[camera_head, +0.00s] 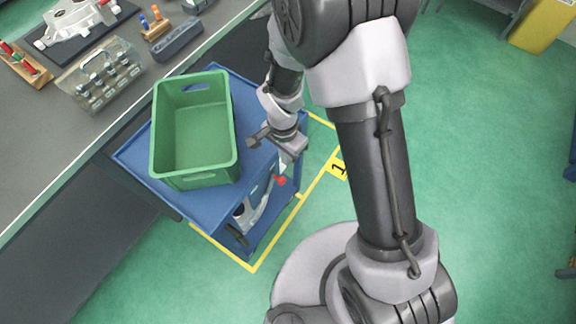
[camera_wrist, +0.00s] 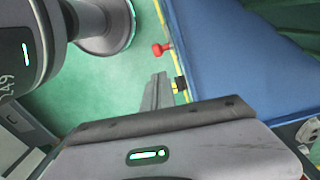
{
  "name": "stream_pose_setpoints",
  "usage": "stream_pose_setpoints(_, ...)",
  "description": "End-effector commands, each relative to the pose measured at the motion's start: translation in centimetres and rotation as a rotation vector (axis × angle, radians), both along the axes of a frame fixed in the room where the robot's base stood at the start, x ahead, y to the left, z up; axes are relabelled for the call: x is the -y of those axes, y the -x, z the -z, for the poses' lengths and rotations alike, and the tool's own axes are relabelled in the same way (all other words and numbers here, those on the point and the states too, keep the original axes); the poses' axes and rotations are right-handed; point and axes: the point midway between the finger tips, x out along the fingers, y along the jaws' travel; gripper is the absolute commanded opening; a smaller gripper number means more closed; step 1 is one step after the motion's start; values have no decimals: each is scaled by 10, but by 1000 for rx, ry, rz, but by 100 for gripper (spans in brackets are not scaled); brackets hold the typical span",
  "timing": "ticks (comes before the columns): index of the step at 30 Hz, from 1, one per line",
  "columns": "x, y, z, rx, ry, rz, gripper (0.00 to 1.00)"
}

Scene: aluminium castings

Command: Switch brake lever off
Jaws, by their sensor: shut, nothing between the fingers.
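The blue cart (camera_head: 137,155) has a small red knob (camera_head: 281,181) at its right side, which I take to be the brake lever's end. In the wrist view the red knob (camera_wrist: 161,49) stands out from the edge of the blue cart (camera_wrist: 225,50). My gripper (camera_head: 287,164) is shut and empty, just above the knob in the head view. In the wrist view my gripper's narrow fingers (camera_wrist: 158,90) lie below the knob, apart from it, near the cart's edge. The lever's lower part and its exact position cannot be made out.
A green crate (camera_head: 195,180) stands on the cart. A grey workbench (camera_head: 60,140) with castings and tools runs along the left. Yellow floor lines (camera_head: 252,268) and a yellow marker "1" (camera_head: 339,167) border the cart.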

Motion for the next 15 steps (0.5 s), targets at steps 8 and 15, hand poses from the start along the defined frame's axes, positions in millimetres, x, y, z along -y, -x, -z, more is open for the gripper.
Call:
stream_pose_setpoints(8,2,2,55,-4,1,1,0)
stream_pose_setpoints(15,4,3,90,-2,1,1,0)
